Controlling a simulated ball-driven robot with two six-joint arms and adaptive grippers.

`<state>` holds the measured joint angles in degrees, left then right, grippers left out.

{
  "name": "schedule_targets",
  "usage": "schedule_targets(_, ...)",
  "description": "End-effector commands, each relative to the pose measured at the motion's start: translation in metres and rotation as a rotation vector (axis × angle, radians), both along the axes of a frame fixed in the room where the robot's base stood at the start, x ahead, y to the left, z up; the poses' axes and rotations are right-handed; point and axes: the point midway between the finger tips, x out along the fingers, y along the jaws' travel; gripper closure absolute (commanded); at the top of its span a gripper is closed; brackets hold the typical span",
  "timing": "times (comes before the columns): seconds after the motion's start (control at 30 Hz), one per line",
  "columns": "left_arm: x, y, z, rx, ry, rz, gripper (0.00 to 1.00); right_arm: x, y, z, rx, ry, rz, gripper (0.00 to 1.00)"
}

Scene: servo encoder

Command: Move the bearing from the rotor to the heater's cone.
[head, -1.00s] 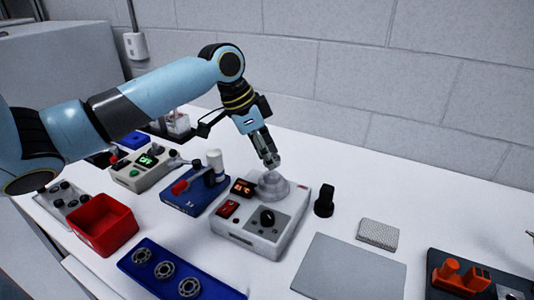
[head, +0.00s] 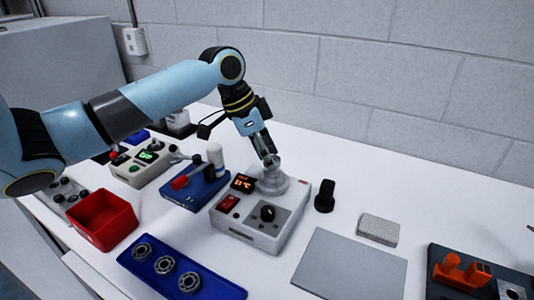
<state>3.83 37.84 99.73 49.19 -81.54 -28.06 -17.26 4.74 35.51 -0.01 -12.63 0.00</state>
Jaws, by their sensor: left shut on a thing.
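The heater (head: 240,232) is a light grey box with red displays and a black knob, in the middle of the table. Its stepped grey cone (head: 270,183) stands on its back part. My left gripper (head: 271,161) is at the top of the cone, pointing down. It is shut on a small grey thing, which I take to be the bearing, though fingers and cone hide most of it. I cannot tell whether it touches the cone. I cannot pick out the rotor with certainty. My right gripper is out of view.
A blue tray (head: 215,284) with 3 bearings lies in front. A red bin (head: 103,222) and a blue fixture (head: 196,198) stand left. A black upright piece (head: 324,196), a grey mat (head: 352,265), a pale block (head: 379,230) and an orange-topped fixture (head: 462,270) lie right.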

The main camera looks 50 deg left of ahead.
Motion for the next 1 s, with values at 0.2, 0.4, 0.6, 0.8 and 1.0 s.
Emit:
schedule_targets(0.2,0.000,0.000,-0.006,-0.001,0.001,0.001,0.96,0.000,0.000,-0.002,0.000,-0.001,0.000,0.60)
schedule_targets(0.4,0.000,-0.001,-0.012,-0.001,-0.001,-0.001,0.96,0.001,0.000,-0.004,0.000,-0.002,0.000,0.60)
schedule_targets(0.6,0.001,0.000,-0.013,0.000,-0.001,-0.001,0.96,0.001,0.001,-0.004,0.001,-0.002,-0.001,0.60)
schedule_targets(0.8,0.001,0.000,-0.013,-0.001,-0.001,0.000,0.50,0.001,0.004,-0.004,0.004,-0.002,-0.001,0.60)
schedule_targets(1.0,0.001,0.000,-0.013,0.000,0.000,0.000,0.36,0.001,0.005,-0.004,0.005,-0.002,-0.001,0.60)
